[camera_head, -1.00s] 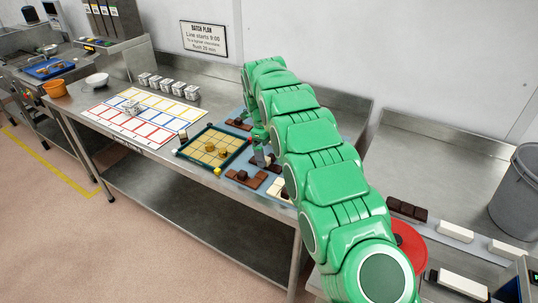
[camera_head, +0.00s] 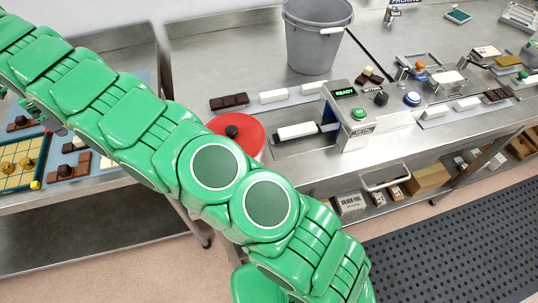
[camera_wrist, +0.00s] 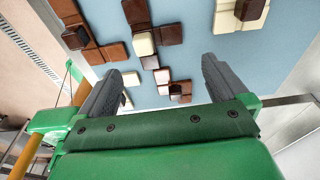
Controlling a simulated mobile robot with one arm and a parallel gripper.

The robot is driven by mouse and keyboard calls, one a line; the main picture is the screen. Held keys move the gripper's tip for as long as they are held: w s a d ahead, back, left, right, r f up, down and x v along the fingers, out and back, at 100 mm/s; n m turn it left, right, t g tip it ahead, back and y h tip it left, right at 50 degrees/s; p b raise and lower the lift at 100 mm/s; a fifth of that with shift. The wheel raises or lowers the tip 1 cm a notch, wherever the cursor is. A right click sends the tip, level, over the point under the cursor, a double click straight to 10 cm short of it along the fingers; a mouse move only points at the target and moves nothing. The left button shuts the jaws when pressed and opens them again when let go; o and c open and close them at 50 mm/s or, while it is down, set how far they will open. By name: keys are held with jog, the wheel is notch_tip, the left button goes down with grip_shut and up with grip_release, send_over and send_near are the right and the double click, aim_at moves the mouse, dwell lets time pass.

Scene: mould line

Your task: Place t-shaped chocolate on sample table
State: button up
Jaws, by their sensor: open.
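My gripper (camera_wrist: 161,68) is open above a blue mat (camera_wrist: 190,85) in the wrist view, with nothing between its fingers. Several chocolate shapes in dark brown, milk brown and white lie on the mat. A dark brown shape with a white block (camera_wrist: 144,44) lies ahead of the fingers; a brown shape (camera_wrist: 100,50) is to its left, and a white-and-brown shape (camera_wrist: 232,20) to its right. I cannot tell which is the t-shaped chocolate. In the head view my arm hides most of the mat, and the gripper is barely visible. I cannot identify the sample table.
A yellow grid board (camera_head: 20,170) is left of the mat shapes. On the right bench stand a red disc (camera_head: 246,136), a grey bucket (camera_head: 315,40), a dark chocolate bar (camera_head: 229,102), white bars (camera_head: 273,97) and a machine with a READY display (camera_head: 345,115).

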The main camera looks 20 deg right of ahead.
jog(key=w+d+r+n, duration=0.15)
jog(key=d+r, duration=0.25)
jog(key=d, duration=0.5)
jog(key=s+d+r+n, duration=0.1)
jog(key=d+r+n, duration=0.1)
jog(key=d+r, duration=0.45)
jog(key=s+d+r+n, duration=0.1)
jog(key=s+d+n, duration=0.15)
jog(key=d, duration=0.45)
jog(key=s+d+r+n+g, duration=0.1)
jog(key=s+d, duration=0.2)
jog(key=d, duration=0.4)
jog(key=s+d+r+n, duration=0.1)
jog(key=s+d+r, duration=0.1)
jog(key=d, duration=0.4)
jog(key=s+d+n+y, duration=0.1)
jog(key=s+d+n, duration=0.4)
jog(key=s+d, duration=0.9)
jog(key=s+d+f+n, duration=0.2)
jog(key=s+f, duration=0.1)
jog(key=s, duration=0.6)
jog(key=s+d+f+n, duration=0.2)
jog(key=s+f, duration=0.1)
jog(key=s, duration=0.7)
jog(key=shift+s+d+f+n+g+y, duration=0.2)
jog(key=shift+d+n+g+y, duration=0.1)
jog(key=shift+n+g+y, duration=0.1)
